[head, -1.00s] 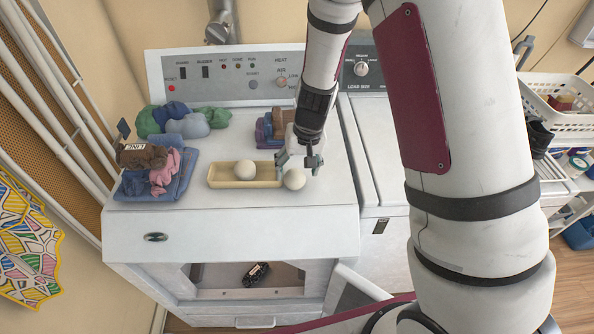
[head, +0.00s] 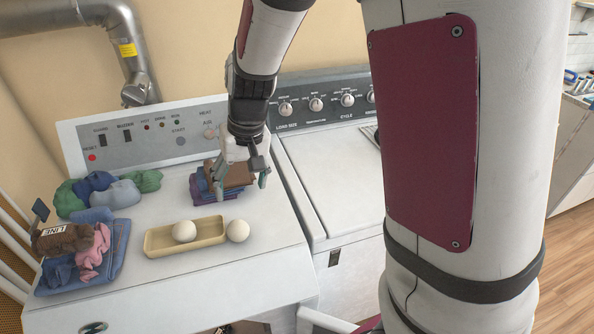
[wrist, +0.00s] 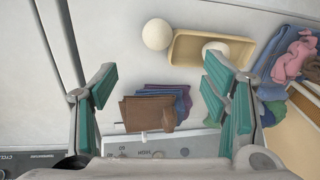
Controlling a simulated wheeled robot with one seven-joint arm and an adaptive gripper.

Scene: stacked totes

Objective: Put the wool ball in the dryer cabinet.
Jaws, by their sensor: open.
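One white wool ball (head: 238,231) rests on the dryer top right beside the end of a shallow tan tray (head: 158,251). A second white ball (head: 184,231) sits in the tray. The wrist view shows the ball outside the tray (wrist: 157,34) beyond my fingertips, and the one inside (wrist: 222,46) partly behind a finger. The white dryer cabinet (head: 190,297) is below them; its lower opening is mostly cut off at the picture's bottom edge. My gripper (head: 243,183) is open and empty, above the dryer top, behind the balls, by the folded cloths.
Folded brown and purple cloths (head: 203,188) lie under my gripper. A washer (head: 345,190) stands to the right. The dryer's front right top is clear.

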